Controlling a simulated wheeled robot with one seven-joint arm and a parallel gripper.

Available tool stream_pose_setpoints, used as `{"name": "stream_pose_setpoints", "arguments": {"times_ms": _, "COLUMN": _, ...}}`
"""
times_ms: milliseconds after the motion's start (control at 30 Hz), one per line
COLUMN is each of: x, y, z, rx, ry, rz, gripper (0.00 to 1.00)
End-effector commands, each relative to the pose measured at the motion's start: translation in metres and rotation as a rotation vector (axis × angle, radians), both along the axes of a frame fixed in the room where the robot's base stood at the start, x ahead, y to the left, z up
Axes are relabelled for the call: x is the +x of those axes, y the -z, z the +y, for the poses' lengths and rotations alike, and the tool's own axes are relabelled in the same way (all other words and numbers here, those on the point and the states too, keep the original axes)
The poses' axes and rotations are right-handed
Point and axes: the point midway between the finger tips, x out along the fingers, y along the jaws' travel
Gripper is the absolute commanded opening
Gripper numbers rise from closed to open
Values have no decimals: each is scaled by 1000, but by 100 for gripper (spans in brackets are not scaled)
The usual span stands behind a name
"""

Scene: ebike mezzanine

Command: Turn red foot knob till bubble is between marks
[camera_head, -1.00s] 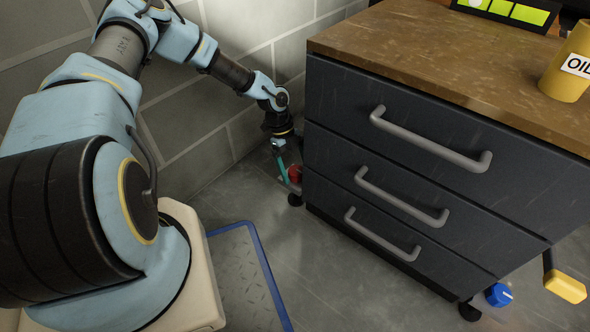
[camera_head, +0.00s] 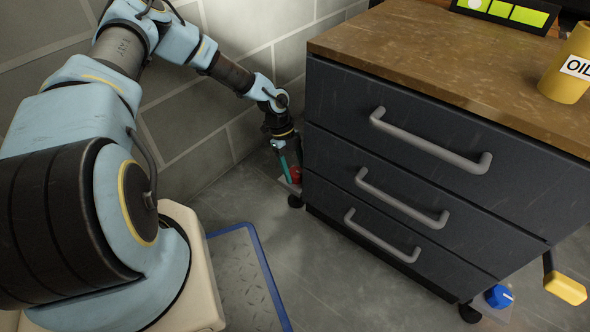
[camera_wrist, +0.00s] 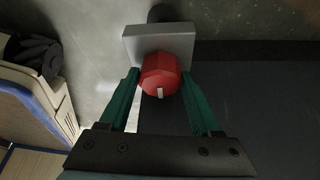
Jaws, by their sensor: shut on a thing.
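The red foot knob (camera_wrist: 159,75) sits below a grey bracket (camera_wrist: 160,43) at the cabinet's foot, with a white mark on its edge. My gripper (camera_wrist: 160,82) has its two green fingers shut on the knob, one on each side. In the head view the red knob (camera_head: 295,174) shows low at the cabinet's left corner, partly hidden by my gripper (camera_head: 291,168). The level (camera_head: 505,9) on the cabinet top has a yellow-green vial with dark marks. A pale round bubble (camera_head: 475,3) shows at its left part; the top edge cuts it off.
The dark cabinet (camera_head: 335,157) with three handled drawers stands right of my gripper, a block wall (camera_head: 190,125) behind. A yellow OIL can (camera_head: 563,85) stands on top. A blue knob (camera_head: 498,296) and yellow pedal (camera_head: 566,287) are low at right. A blue-edged plate (camera_head: 262,265) lies on the floor.

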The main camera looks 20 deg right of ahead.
Motion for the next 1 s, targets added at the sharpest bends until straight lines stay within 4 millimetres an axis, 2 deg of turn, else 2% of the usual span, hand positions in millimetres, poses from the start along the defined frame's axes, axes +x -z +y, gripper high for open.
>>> {"name": "stream_pose_setpoints", "arguments": {"times_ms": 267, "x": 0, "y": -2, "z": 1, "rx": 1, "ry": -46, "rz": -1, "gripper": 9}}
{"name": "stream_pose_setpoints", "arguments": {"times_ms": 467, "x": 0, "y": -4, "z": 1, "rx": 1, "ry": -160, "rz": -2, "gripper": 9}}
{"name": "stream_pose_setpoints", "arguments": {"times_ms": 1000, "x": -3, "y": -4, "z": 3, "rx": 1, "ry": -657, "rz": -2, "gripper": 9}}
